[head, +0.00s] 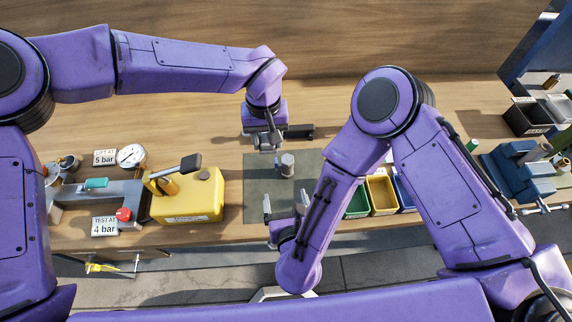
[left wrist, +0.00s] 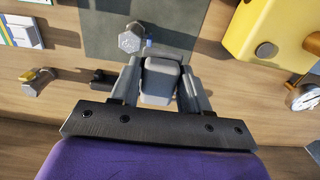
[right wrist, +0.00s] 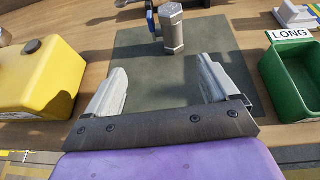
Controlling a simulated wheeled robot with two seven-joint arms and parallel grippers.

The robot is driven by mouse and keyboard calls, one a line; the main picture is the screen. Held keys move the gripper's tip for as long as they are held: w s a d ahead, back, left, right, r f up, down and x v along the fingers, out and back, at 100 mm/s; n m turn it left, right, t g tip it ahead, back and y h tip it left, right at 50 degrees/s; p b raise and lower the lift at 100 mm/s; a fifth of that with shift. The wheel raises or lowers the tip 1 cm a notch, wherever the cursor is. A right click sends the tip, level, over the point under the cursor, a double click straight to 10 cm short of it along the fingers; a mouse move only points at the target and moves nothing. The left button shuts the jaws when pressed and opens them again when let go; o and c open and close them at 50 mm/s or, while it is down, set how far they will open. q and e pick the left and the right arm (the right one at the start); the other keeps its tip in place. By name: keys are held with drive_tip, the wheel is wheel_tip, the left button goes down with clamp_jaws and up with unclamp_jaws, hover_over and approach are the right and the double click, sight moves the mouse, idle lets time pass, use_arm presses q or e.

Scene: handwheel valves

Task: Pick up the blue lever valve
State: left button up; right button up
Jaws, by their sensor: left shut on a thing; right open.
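The blue lever valve (head: 287,165) stands upright on the grey-green mat as a silvery hex-topped body. Its blue part shows beside the body in the right wrist view (right wrist: 150,22), and a bit shows in the left wrist view (left wrist: 148,43). My left gripper (head: 270,142) is just behind the valve, its fingers (left wrist: 158,85) shut on a grey block (left wrist: 160,80). Whether this block belongs to the valve I cannot tell. My right gripper (head: 286,204) is open and empty in front of the valve, its fingers (right wrist: 160,85) apart over the mat.
A yellow box (head: 190,195) with a black lever stands left of the mat (head: 258,200). Green (head: 357,205) and yellow (head: 381,193) bins stand right of it. A dark bar (head: 300,131) lies beside my left gripper. A gauge (head: 131,156) and a blue vise (head: 520,170) are farther out.

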sight(285, 173)
drive_tip(key=shift+m+h, duration=0.3)
drive_tip(key=shift+h, duration=0.1)
drive_tip(key=x, duration=1.2)
drive_tip(key=shift+d+f, duration=0.35)
drive_tip(key=shift+d, duration=0.05)
drive_tip(key=c, duration=1.2)
drive_tip(key=shift+r, duration=0.15)
